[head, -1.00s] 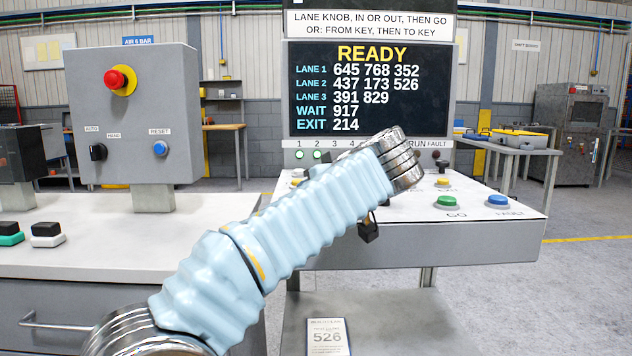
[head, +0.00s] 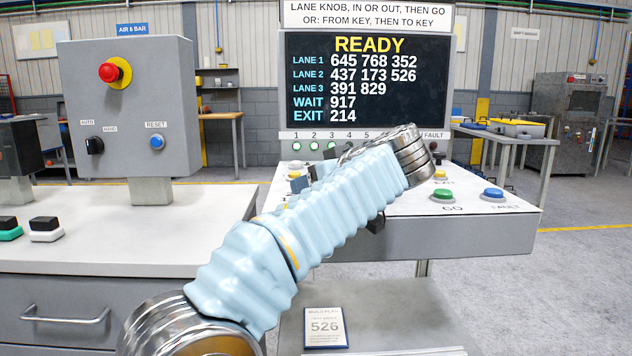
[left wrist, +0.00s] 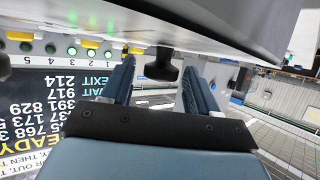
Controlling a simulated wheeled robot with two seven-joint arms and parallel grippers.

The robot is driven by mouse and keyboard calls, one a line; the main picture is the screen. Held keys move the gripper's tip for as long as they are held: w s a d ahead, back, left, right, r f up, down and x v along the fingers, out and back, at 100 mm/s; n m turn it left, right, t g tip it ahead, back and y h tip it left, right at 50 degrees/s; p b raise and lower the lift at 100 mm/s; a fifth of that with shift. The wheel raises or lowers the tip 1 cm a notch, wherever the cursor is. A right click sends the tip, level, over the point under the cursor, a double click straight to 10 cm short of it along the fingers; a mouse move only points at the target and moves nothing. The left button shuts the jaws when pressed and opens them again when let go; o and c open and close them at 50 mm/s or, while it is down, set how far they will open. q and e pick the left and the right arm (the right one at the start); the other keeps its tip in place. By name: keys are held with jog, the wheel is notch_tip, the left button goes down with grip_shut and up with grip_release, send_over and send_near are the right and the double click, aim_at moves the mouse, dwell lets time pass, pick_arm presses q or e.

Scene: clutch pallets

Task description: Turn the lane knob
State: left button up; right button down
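The lane knob itself is not clear in the head view; my left arm covers the middle of the white console (head: 505,207). In the left wrist view, which is upside down, a black knob (left wrist: 162,70) stands out from the console, probably the lane knob. My left gripper (left wrist: 159,66) is open, with one finger on each side of that knob and visible gaps. I cannot tell how deep the knob lies between the fingers. The screen (head: 365,85) reads READY with lane lists. My right gripper is not in view.
A grey box with a red stop button (head: 109,72) stands on the left counter (head: 110,240). A card reading 526 (head: 326,328) lies below the console.

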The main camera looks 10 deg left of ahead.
pick_arm(q)
jog(key=shift+r, duration=0.1)
jog(key=p+v, duration=0.1)
jog(key=v, duration=1.2)
jog(key=shift+s+d, duration=0.25)
jog(key=shift+s, duration=0.1)
jog(key=shift+r, duration=0.1)
